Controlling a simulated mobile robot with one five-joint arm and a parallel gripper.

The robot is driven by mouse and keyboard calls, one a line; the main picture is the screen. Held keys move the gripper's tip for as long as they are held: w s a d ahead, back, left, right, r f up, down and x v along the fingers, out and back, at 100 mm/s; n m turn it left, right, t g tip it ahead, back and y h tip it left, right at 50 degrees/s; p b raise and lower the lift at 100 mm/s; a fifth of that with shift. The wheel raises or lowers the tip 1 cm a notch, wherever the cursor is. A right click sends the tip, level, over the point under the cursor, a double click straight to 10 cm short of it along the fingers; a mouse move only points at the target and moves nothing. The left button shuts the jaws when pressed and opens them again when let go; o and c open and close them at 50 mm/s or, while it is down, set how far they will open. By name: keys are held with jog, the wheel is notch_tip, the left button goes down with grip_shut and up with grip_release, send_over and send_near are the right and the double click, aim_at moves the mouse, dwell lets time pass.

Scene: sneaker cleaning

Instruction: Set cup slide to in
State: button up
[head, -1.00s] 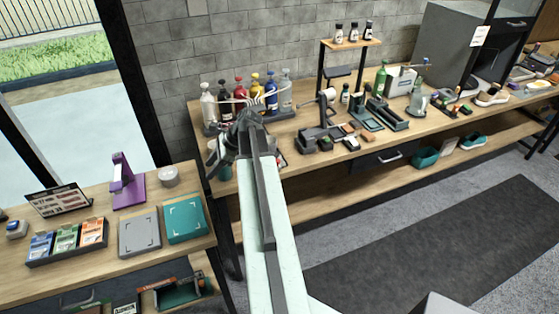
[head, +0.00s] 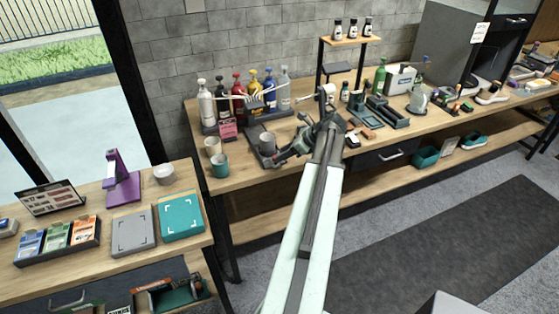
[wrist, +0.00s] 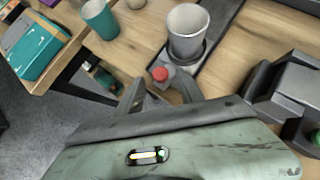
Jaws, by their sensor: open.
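The cup slide is a dark grey tray (wrist: 208,62) with a red knob (wrist: 160,74) at its near end in the wrist view. A grey metal cup (wrist: 187,32) stands upright on it; the cup also shows in the head view (head: 267,142), below the pump bottles. My gripper (wrist: 158,90) is open and empty, with its two dark fingertips on either side of the red knob's near side. Whether they touch the knob cannot be told. In the head view my gripper (head: 278,158) is at the slide's front right, partly hiding it.
A teal cup (head: 220,165) and a pale cup (head: 212,146) stand left of the slide. Several pump bottles (head: 238,95) stand behind it. A grey machine (wrist: 285,92) is close on the right in the wrist view. Bare wood lies around the table's front edge.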

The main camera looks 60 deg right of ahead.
jog(key=b+x, duration=0.1)
jog(key=x, duration=0.2)
jog(key=shift+f, duration=0.1)
grip_shut()
dwell(1.3)
